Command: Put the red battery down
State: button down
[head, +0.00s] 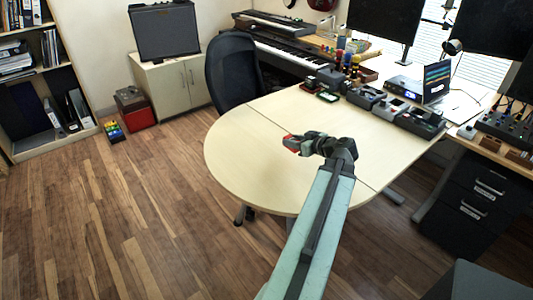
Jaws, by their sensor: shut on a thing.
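The red battery (290,141) shows as a small red patch at the left tip of my gripper (294,144). My gripper is shut on it, and the jaws hide most of the battery. Both are over the rounded light-wood table (243,158), near its middle. I cannot tell whether the battery touches the tabletop or is a little above it.
The rounded end of the table is bare around my gripper. Several dark boxes (420,122), small devices and a laptop (436,82) crowd its far right side. A dark chair (232,75) stands at the far left edge. A drawer unit (474,200) is at right.

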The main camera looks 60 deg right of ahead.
jog(key=b, duration=0.1)
send_over(261, 146)
jog(key=shift+d+f, duration=0.1)
jog(key=shift+f, duration=0.6)
notch_tip(261, 146, down, 4)
jog(key=b, duration=0.4)
jog(key=shift+r, duration=0.25)
jog(key=shift+f, duration=0.2)
jog(key=c, duration=1)
grip_release()
jog(key=shift+r, duration=0.1)
jog(key=shift+o, duration=0.2)
